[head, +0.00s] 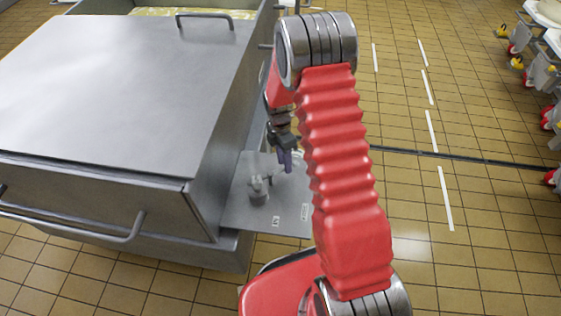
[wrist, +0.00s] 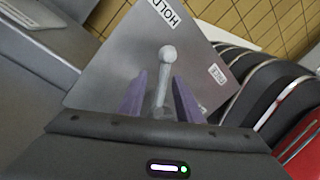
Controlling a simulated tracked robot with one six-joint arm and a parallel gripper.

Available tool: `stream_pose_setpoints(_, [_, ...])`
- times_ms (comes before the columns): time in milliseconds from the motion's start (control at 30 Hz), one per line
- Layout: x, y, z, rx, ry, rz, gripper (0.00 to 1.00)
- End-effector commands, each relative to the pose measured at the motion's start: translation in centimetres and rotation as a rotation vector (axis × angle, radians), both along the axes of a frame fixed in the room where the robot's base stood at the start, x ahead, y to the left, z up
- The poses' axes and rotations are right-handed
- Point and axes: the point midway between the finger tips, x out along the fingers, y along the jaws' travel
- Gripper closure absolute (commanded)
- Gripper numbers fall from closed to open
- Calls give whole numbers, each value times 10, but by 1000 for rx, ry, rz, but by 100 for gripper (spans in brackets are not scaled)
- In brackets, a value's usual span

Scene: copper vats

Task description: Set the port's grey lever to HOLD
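The grey lever (wrist: 164,80) has a round ball knob and stands up from a grey metal plate (wrist: 110,75). My gripper (wrist: 160,88) is open in the wrist view, with one purple finger on each side of the lever and visible gaps between. In the head view my gripper (head: 285,160) hangs over the plate (head: 240,215), beside a grey fitting (head: 258,190). The lever is hard to make out there.
A large steel vat (head: 110,85) with a flat lid and bar handles stands directly left of the plate. Tiled floor (head: 430,260) is open at the right. Wheeled equipment (head: 540,70) stands at the far right edge.

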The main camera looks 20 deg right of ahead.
Motion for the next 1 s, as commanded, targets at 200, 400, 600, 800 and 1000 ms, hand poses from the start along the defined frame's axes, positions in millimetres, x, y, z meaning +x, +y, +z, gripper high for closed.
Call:
stream_pose_setpoints(200, [3,0,13,0,-1,0,68])
stream_pose_setpoints(400, [10,1,42,-1,-2,0,68])
stream_pose_setpoints(600, [17,3,77,-1,-3,0,68])
stream_pose_setpoints(800, [25,4,110,0,-5,0,68])
stream_pose_setpoints(1000, [29,4,131,0,-3,0,68])
